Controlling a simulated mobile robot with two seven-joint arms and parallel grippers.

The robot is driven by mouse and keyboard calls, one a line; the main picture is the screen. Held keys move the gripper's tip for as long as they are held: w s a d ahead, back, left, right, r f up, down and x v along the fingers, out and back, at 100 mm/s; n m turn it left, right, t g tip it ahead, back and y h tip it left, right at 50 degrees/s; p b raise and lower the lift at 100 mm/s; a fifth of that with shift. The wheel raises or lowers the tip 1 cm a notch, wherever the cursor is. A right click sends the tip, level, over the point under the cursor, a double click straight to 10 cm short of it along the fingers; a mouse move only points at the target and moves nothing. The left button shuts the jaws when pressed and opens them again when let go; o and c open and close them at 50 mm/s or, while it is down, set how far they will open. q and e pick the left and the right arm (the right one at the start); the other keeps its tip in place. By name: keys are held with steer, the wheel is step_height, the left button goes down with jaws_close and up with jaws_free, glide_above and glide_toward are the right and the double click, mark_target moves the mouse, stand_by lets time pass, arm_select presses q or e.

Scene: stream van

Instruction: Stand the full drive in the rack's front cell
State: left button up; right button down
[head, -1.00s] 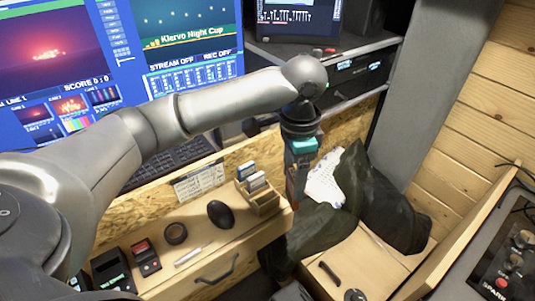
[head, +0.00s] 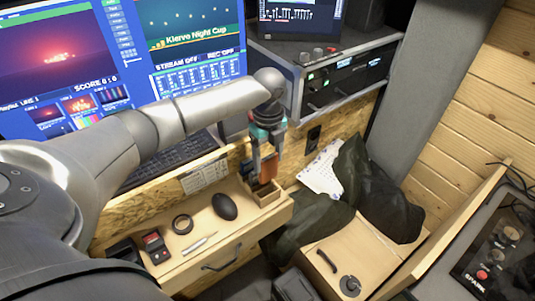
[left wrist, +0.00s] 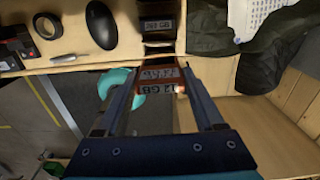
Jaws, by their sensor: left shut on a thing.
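My left gripper (head: 265,170) is shut on an orange-brown drive (head: 268,174), held upright just above the small wooden rack (head: 270,203) on the desk shelf. In the left wrist view the held drive (left wrist: 160,79) sits between the fingertips (left wrist: 157,84), its label only partly readable, ending in "12 GB". Another dark drive (left wrist: 160,27) with a "GB" label stands in the rack behind it. In the head view the gripper and drive hide much of the rack. I cannot tell whether the held drive touches the rack. My right gripper is not in view.
A black mouse (head: 224,206), a tape roll (head: 182,224), a pen (head: 199,243) and a small red-and-black device (head: 155,246) lie left of the rack. A chipboard panel rises behind it. A dark jacket (head: 385,195) and a paper sheet (head: 322,172) are to the right.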

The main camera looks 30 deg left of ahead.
mark_target(267, 170)
arm_select(q)
steer(key=shift+a, duration=0.1)
stand_by(0.4)
steer(key=shift+p, duration=0.5)
steer(key=shift+f+b, duration=1.2)
steer(key=shift+f, duration=1.3)
steer(key=shift+f+b, duration=1.75)
steer(key=shift+f, duration=1)
steer(key=o, duration=1.4)
steer(key=shift+o, duration=0.2)
step_height(267, 170, up, 15)
steer(key=shift+r+p, duration=0.2)
steer(key=shift+p, duration=1)
